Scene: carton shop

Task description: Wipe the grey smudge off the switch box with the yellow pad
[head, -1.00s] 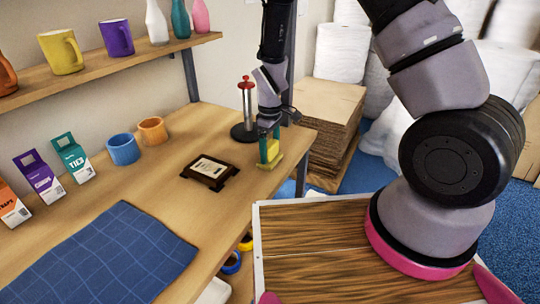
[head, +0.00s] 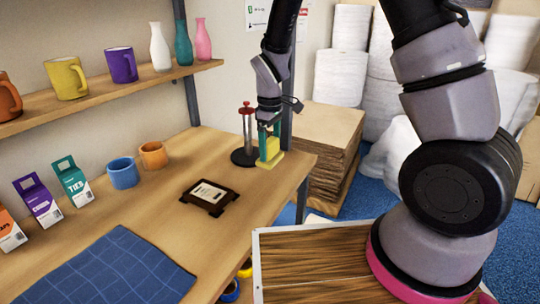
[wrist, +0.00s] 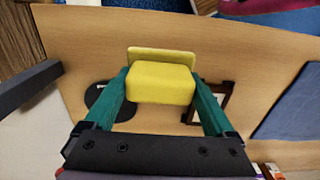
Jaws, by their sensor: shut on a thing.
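The yellow pad (head: 270,150) is a block with a wider, flat yellow plate. My gripper (head: 268,128) is shut on it, with green fingers on both sides. The pad is near the table's right edge, beside the red-topped post; whether it touches the table is unclear. The wrist view shows the pad (wrist: 160,84) between the fingers of my gripper (wrist: 161,92). A dark brown low box with a pale face plate (head: 208,194), possibly the switch box, lies left of and nearer than the pad. I cannot make out a grey smudge. It is partly hidden in the wrist view.
A red-topped silver post on a round black base (head: 243,157) stands close to the pad. A shelf (head: 120,82) with mugs and vases is above. Stacked cardboard (head: 327,140) is beyond.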

